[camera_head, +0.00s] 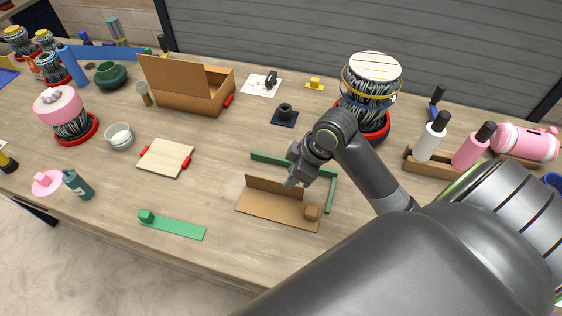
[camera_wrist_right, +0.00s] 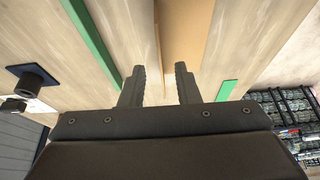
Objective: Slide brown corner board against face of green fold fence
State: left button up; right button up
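The brown corner board (camera_head: 262,207) lies flat on the table with a low upright wall along its far edge and a small brown block near its right end. The green fold fence (camera_head: 332,192) stands behind it and along its right side, with a gap between its long back strip and the brown wall. My right gripper (camera_head: 292,180) is over the right part of the brown wall. In the right wrist view my gripper (camera_wrist_right: 160,88) is open, with the thin edge of the brown wall (camera_wrist_right: 157,45) between its fingers; contact cannot be told. The green fence (camera_wrist_right: 92,42) is left of the fingers. My left gripper is out of view.
A green strip with a block (camera_head: 175,225) lies at the front left. A cream board with red grips (camera_head: 166,158) lies left. A black post on a base (camera_head: 285,115) and a large spool (camera_head: 370,90) stand behind. Bare table surrounds the brown board's left and front.

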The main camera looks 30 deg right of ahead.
aim_at(281, 194)
jog(key=x, duration=0.8)
grip_shut()
